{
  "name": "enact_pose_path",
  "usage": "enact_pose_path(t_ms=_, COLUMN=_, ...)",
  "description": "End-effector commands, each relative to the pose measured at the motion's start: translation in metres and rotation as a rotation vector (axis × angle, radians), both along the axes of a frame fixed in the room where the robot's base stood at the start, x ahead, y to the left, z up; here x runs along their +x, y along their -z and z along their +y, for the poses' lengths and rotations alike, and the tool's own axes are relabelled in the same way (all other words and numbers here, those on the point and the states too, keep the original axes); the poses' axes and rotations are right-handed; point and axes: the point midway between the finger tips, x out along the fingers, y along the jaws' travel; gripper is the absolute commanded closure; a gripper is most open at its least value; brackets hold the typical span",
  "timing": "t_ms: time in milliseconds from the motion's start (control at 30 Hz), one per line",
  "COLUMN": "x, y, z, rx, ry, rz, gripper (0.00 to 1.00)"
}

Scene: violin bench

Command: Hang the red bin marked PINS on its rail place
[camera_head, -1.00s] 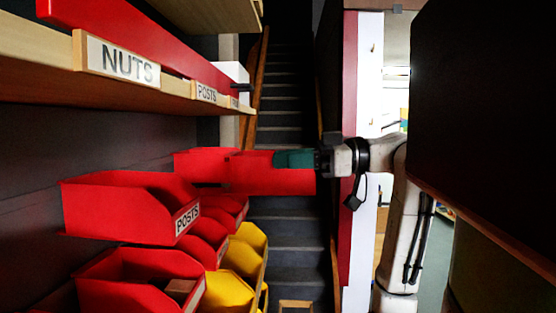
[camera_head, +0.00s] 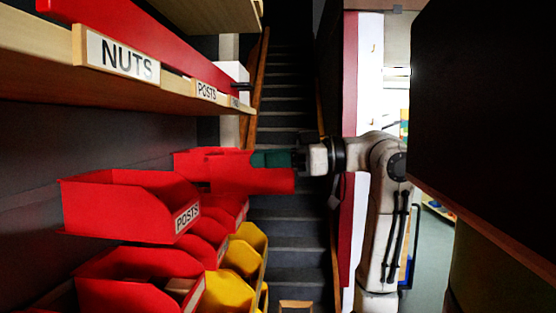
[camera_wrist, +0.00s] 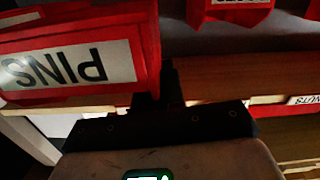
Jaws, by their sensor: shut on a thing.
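The red PINS bin (camera_wrist: 150,40) is at the left of the wrist view, its white label (camera_wrist: 70,65) upside down there. My gripper (camera_wrist: 165,85) is shut on the bin's edge beside that label. In the head view the held bin (camera_head: 262,182) is in the air at mid-picture, with my gripper (camera_head: 270,159) at its upper right side. The bin's left end overlaps another red bin (camera_head: 195,160) in the picture; I cannot tell whether they touch. The PINS place on the rail cannot be made out.
A red POSTS bin (camera_head: 125,205) hangs at the left, with more red bins and yellow bins (camera_head: 235,290) below. A wooden shelf (camera_head: 40,55) with NUTS and POSTS labels runs above. A large dark panel (camera_head: 480,110) stands at right. Stairs (camera_head: 285,245) lie behind.

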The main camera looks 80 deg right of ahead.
Motion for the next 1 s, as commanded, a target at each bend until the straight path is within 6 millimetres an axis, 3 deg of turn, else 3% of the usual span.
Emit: enact_pose_path(t_ms=1000, x=0.073, y=0.0, z=0.011, rx=-0.001, ry=-0.001, rz=0.0, gripper=1.0)
